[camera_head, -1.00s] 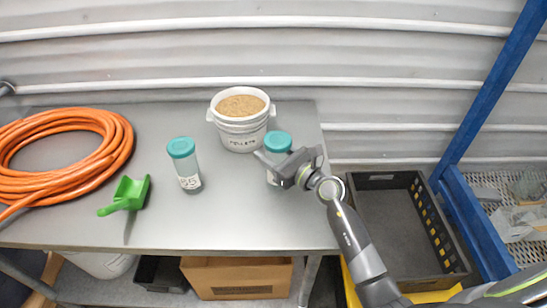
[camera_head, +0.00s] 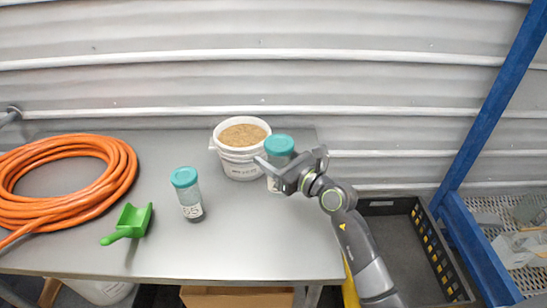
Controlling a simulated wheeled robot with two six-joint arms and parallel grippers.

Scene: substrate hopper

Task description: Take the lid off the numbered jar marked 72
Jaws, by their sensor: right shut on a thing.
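A clear jar with a teal lid (camera_head: 279,145) is in the grip of my right gripper (camera_head: 292,168), just below the lid. The lid is on the jar. The jar (camera_head: 272,184) is upright and appears raised off the bench, in front of the white bucket's right side. The gripper covers most of its body, and its number cannot be read. A second teal-lidded jar (camera_head: 190,198) stands on the bench to the left, its label seeming to read 65. My left gripper is not in view.
A white bucket (camera_head: 240,160) of tan pellets stands at the back of the metal bench (camera_head: 230,250). A green scoop (camera_head: 130,222) and coiled orange hose (camera_head: 115,185) lie left. A black crate (camera_head: 405,245) and blue rack (camera_head: 485,110) stand right. The bench front is clear.

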